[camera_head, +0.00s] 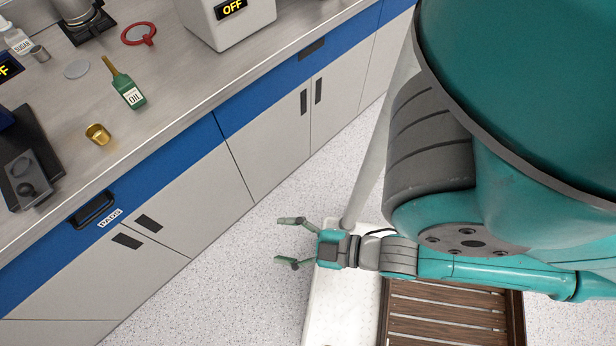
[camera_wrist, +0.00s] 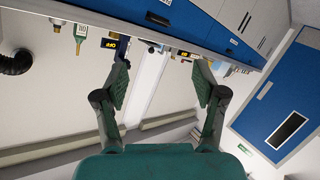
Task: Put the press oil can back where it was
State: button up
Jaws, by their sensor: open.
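The oil can (camera_head: 129,91) is a green container with a long brownish spout and a white "OIL" label. It stands on the grey counter (camera_head: 185,75), between a small brass cup and a red ring. In the wrist view a green can with a thin spout (camera_wrist: 80,36) shows small near the top left, apparently the same can. My gripper (camera_head: 284,241) is open and empty. It is out over the floor, in front of the cabinets and well apart from the can. In the wrist view its two fingers (camera_wrist: 162,88) are spread with nothing between them.
A brass cup (camera_head: 97,134), a grey disc (camera_head: 76,70), a red ring (camera_head: 139,34) and a sugar jar (camera_head: 17,40) stand or lie near the can. A white device marked OFF (camera_head: 228,20) is to the right. A dark device (camera_head: 27,165) is at the left. Open floor lies before the cabinets.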

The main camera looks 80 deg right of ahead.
jog(key=s+m, duration=0.1)
jog(key=s+r+m, duration=0.1)
jog(key=s+m, duration=0.1)
jog(key=s+r+m, duration=0.1)
jog(key=shift+s+a+r+m, duration=0.15)
jog(key=shift+s+r+m, duration=0.05)
jog(key=shift+s+m, duration=0.1)
